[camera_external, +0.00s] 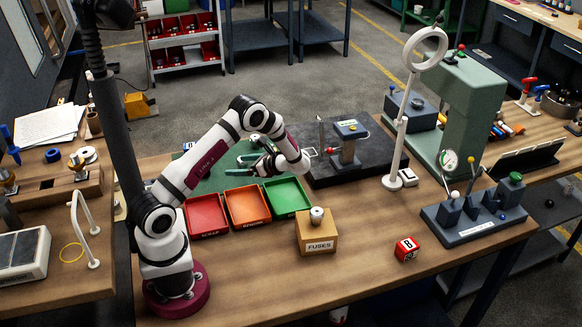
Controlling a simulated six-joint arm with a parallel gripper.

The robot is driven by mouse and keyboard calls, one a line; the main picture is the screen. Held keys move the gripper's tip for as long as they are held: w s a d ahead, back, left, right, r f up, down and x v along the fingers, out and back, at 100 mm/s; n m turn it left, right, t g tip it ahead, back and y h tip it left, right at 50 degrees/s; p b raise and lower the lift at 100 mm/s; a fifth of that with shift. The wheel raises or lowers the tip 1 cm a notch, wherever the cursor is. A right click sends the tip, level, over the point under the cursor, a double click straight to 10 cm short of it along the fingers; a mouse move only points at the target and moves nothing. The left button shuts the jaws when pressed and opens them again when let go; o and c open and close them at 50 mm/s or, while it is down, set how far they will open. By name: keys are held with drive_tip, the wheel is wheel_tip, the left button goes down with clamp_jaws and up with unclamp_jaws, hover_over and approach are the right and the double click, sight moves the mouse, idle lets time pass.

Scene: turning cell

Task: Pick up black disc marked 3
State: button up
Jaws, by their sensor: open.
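I cannot make out a black disc marked 3 in this view. My gripper (262,166) is open, above the green mat (186,172) and just behind the small trays. Its jaws are small and dark here, and green parts show close beside them; I cannot tell what these belong to. My wrist and the raised elbow hide part of the mat and bench behind them. Nothing can be seen held in the jaws.
Red (206,215), orange (247,205) and green (286,196) trays stand in front of the gripper. A FUSES box (317,236), a red marked cube (406,249), a ring magnifier stand (399,150) and a switch box (474,215) stand to the right.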

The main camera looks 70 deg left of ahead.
drive_tip(key=x, duration=1.1)
drive_tip(key=f+x, duration=0.1)
drive_tip(key=x, duration=0.4)
drive_tip(key=shift+s+f, duration=0.1)
drive_tip(key=shift+f, duration=0.05)
clamp_jaws()
